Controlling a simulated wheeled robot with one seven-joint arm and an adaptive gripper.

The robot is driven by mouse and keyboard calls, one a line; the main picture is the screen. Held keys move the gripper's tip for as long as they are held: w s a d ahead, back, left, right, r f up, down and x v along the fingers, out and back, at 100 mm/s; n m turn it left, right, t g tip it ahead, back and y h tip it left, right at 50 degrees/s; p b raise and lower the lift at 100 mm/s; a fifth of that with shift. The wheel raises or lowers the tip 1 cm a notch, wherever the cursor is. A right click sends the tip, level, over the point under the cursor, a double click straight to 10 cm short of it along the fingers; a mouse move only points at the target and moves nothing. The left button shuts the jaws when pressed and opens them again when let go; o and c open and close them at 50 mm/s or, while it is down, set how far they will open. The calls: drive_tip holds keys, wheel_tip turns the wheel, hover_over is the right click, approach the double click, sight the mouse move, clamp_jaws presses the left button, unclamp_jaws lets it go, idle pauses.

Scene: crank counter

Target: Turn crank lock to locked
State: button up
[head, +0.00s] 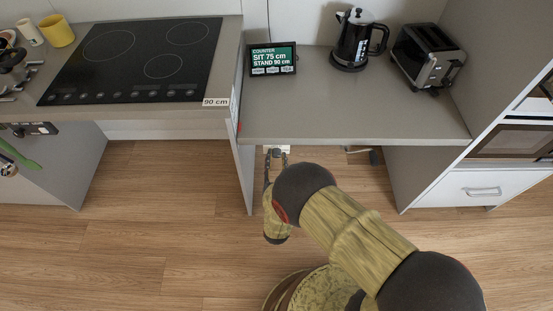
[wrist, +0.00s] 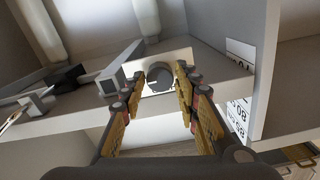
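A round grey knob (wrist: 160,76) sits on a white plate (wrist: 178,60) under the counter's front part; it looks like the crank lock. A small light mark shows on its face, but I cannot read its setting. In the head view the white plate (head: 277,149) shows just below the counter edge, and the knob is hidden. My gripper (wrist: 161,82) is open, with one finger on each side of the knob in the wrist view. I cannot tell whether the fingers touch it. In the head view my gripper (head: 277,158) points at the plate.
The lower counter (head: 340,115) holds a display (head: 272,60), a kettle (head: 354,42) and a toaster (head: 428,57). A side panel (head: 243,165) stands close left of my gripper. A black part (head: 374,156) with a pale rod hangs under the counter, to the right. Open floor lies in front.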

drive_tip(key=c, duration=0.6)
drive_tip(key=shift+c, duration=0.7)
drive_tip(key=shift+n, duration=0.3)
drive_tip(key=n+p, duration=0.1)
drive_tip(key=n, duration=0.5)
drive_tip(key=n+p, duration=0.2)
drive_tip(key=n, duration=0.4)
drive_tip(key=shift+n, duration=0.3)
drive_tip(key=shift+n+p, duration=0.55)
drive_tip(key=shift+n, duration=1.75)
drive_tip(key=o, duration=1.2)
drive_tip(key=shift+c, duration=0.2)
